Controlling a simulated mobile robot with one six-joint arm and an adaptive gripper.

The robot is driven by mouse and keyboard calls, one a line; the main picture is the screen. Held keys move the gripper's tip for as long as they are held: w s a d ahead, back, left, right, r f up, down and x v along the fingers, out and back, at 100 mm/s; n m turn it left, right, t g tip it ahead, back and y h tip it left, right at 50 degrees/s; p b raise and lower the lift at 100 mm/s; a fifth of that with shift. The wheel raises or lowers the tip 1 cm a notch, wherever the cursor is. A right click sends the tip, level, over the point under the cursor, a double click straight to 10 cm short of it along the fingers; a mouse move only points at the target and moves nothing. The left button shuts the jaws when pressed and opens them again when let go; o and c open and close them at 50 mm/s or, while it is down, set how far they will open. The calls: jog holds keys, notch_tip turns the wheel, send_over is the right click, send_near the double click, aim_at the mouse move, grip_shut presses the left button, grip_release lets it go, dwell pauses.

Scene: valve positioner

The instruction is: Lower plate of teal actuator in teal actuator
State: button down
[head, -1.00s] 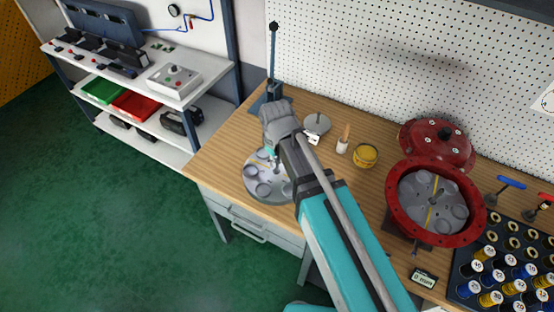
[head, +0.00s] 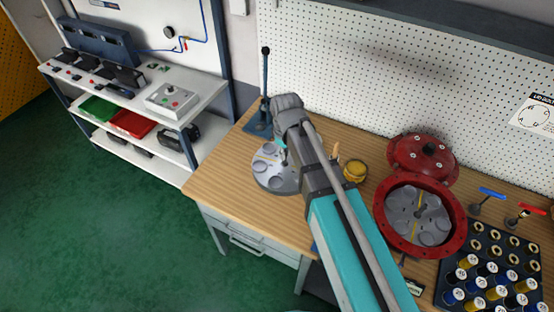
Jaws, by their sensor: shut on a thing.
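In the head view my gripper (head: 283,154) points down over the left end of the bench, partly hidden by my wrist. It is shut on the grey round plate (head: 264,176) near its middle. The plate has several round recesses and a yellow stripe. My arm covers its right side, and I cannot tell whether it touches the bench or hangs above it. No teal actuator shows. A red open actuator housing (head: 381,222) stands at the right with a similar grey plate (head: 418,214) inside.
A red cover (head: 423,158) stands behind the housing. A yellow tin (head: 355,171) is right of my arm. A dark post (head: 266,90) rises behind the plate. A rack of coloured cylinders (head: 494,268) fills the right. Bare bench top (head: 228,176) lies left of the plate.

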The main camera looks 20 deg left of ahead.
jog(key=w+d+r+n+p, duration=0.1)
jog(key=w+d+r+p, duration=0.1)
jog(key=w+r+p, duration=0.2)
jog(key=shift+w+r, duration=0.7)
jog(key=shift+r, duration=0.1)
jog(key=shift+d, duration=0.1)
